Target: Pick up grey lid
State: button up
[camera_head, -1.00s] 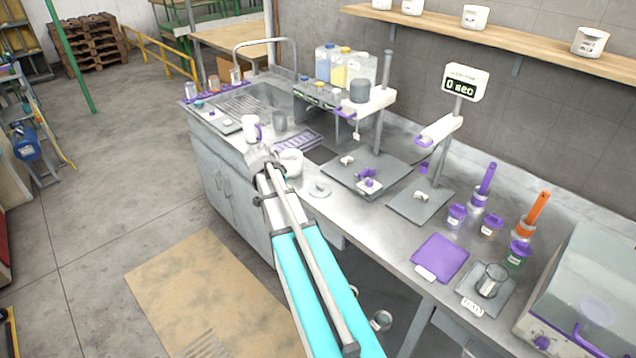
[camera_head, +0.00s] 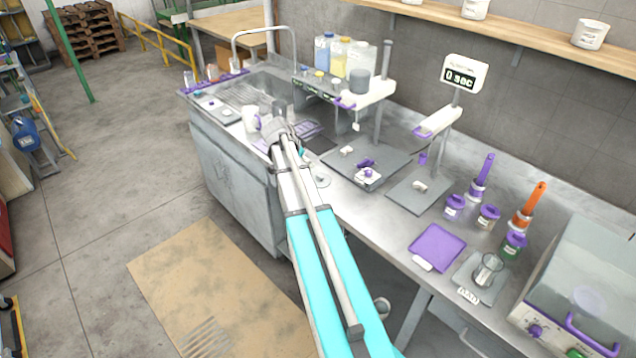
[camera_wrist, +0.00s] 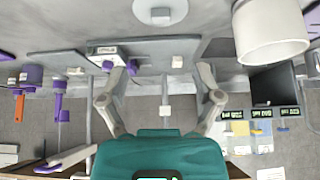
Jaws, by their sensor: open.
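The grey lid (camera_wrist: 160,12) is a pale round disc with a squarish knob, at the top edge of the wrist view and partly cut off. In the head view the lid (camera_head: 321,181) lies flat on the steel counter, just right of my arm. My gripper (camera_wrist: 166,68) is open and empty, its two fingers spread wide. The lid lies beyond the fingertips in the wrist view, apart from them. In the head view my arm's end (camera_head: 283,136) is over the counter, up and left of the lid; the fingers cannot be made out there.
A white mug (camera_head: 250,119) is left of my arm's end. Grey plates (camera_head: 420,193) and a stand (camera_head: 373,95) lie beyond. A purple mat (camera_head: 438,247) lies right.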

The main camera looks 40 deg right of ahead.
jog(key=b, duration=0.6)
send_near(320, 176)
jog(key=shift+x, duration=2.25)
jog(key=shift+f, duration=0.1)
jog(key=shift+b+x, duration=2.2)
jog(key=shift+x, duration=0.3)
jog(key=shift+w, duration=0.1)
jog(key=c, duration=1)
